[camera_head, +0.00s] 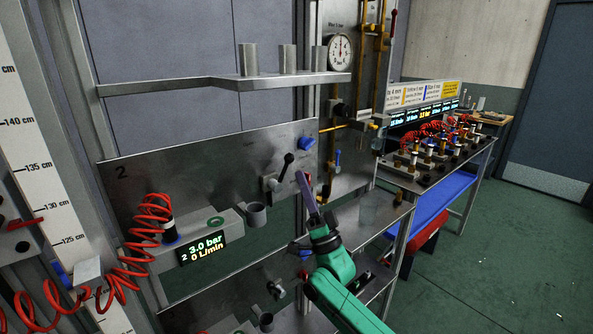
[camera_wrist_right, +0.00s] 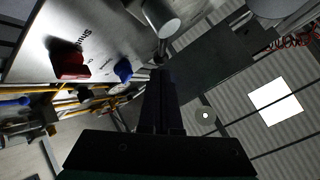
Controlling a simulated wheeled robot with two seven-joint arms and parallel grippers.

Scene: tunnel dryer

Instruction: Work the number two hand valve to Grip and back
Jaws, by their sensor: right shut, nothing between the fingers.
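The panel marked 2 (camera_head: 130,190) stands in the middle of the head view. Its hand valve (camera_head: 272,183) has a black lever (camera_head: 285,166) pointing up and to the right, ending in a ball. My right gripper (camera_head: 301,177) is shut and empty, just right of the valve and below the lever's ball. Whether it touches the lever cannot be told. In the wrist view the shut fingers (camera_wrist_right: 160,75) point at the panel, and their tips hide what is straight behind them. My left gripper is not in view.
A blue knob (camera_head: 306,143) and a red part (camera_head: 307,177) sit close to the gripper; a red knob (camera_wrist_right: 69,62) and a blue knob (camera_wrist_right: 123,70) show in the wrist view. A display (camera_head: 203,248) and a coiled red hose (camera_head: 148,225) are left.

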